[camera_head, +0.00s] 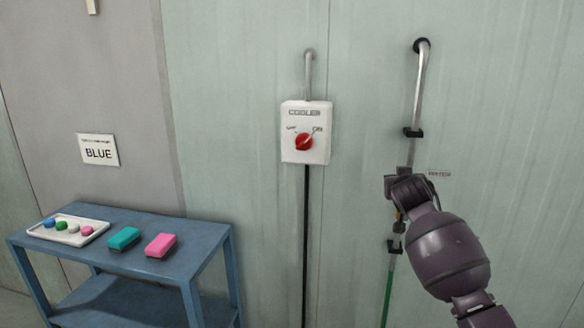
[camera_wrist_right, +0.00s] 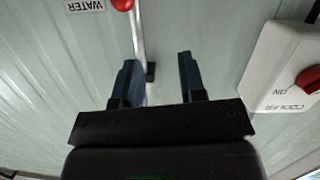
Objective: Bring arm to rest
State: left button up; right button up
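My right arm (camera_head: 446,255) reaches up from the lower right in the head view. Its gripper (camera_head: 397,205) is in front of the wall pipe (camera_head: 420,85) and hides part of it. In the right wrist view the gripper (camera_wrist_right: 158,65) has its two dark fingers apart with nothing held. The pipe (camera_wrist_right: 138,35) shows behind them, as does a dark clamp (camera_wrist_right: 151,72); I cannot tell how far away they are. A red knob (camera_wrist_right: 122,4) is cut off at the top, near the WATER label (camera_wrist_right: 85,5). My left gripper is in neither view.
A white COOLER box (camera_head: 305,155) with a red dial (camera_head: 304,142) pointing towards ON is on the wall. A blue table (camera_head: 195,235) at left carries a white tray (camera_head: 100,225) of several coloured pieces, a teal block (camera_head: 123,238) and a pink block (camera_head: 160,245).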

jog(key=s+a+n+t+y, duration=0.2)
jog(key=s+a+n+y, duration=0.1)
jog(key=a, duration=0.2)
jog(key=s+a+f+n+y, duration=0.1)
jog(key=s+f+n+y, duration=0.15)
jog(key=s+f, duration=0.75)
jog(key=s+d+f+m+g, duration=0.1)
jog(key=s+f+g, duration=0.1)
jog(key=s+f, duration=1.1)
jog(key=s+d+f+m+g+h, duration=0.1)
jog(key=s+d+f+m+g, duration=0.1)
jog(key=s+f, duration=1.2)
jog(key=s+g, duration=0.1)
jog(key=s, duration=0.6)
jog(key=shift+f, duration=0.3)
jog(key=shift+w+a+h, duration=0.15)
jog(key=shift+h, duration=0.1)
